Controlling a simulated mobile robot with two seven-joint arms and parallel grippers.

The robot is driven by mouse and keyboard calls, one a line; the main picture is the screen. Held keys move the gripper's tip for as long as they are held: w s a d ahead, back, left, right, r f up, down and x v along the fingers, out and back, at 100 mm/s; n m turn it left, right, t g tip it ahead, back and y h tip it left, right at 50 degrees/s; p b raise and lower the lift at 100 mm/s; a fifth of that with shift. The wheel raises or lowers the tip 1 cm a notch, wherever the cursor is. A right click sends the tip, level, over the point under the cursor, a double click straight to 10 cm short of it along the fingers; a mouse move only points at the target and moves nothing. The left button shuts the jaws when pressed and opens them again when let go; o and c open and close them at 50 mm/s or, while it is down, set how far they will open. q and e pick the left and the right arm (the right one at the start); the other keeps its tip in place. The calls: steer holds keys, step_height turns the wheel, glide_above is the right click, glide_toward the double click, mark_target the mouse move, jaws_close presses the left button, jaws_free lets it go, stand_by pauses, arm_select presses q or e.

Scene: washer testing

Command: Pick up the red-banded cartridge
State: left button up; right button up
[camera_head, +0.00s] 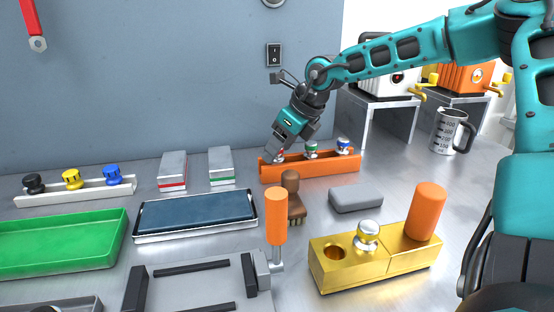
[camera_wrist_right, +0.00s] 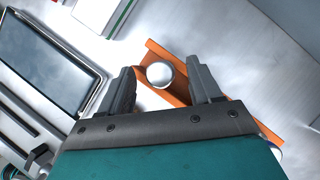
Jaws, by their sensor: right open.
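The orange rack (camera_head: 312,170) stands at the back of the table and holds three silver-topped cartridges. The red-banded cartridge (camera_head: 280,155) is at its left end, mostly hidden by my gripper. The green-banded cartridge (camera_head: 311,149) is in the middle and the blue-banded cartridge (camera_head: 343,145) at the right end. My right gripper (camera_head: 274,151) points down at the left end of the rack. In the wrist view its open fingers (camera_wrist_right: 160,68) stand on either side of a round silver cartridge top (camera_wrist_right: 160,75), with gaps visible beside it. My left gripper is not in view.
A gold block (camera_head: 375,268) with a silver-topped piece and an orange cylinder stands front right. A blue-topped tray (camera_head: 197,213) is left.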

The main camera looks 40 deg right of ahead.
steer(key=c, duration=1.2)
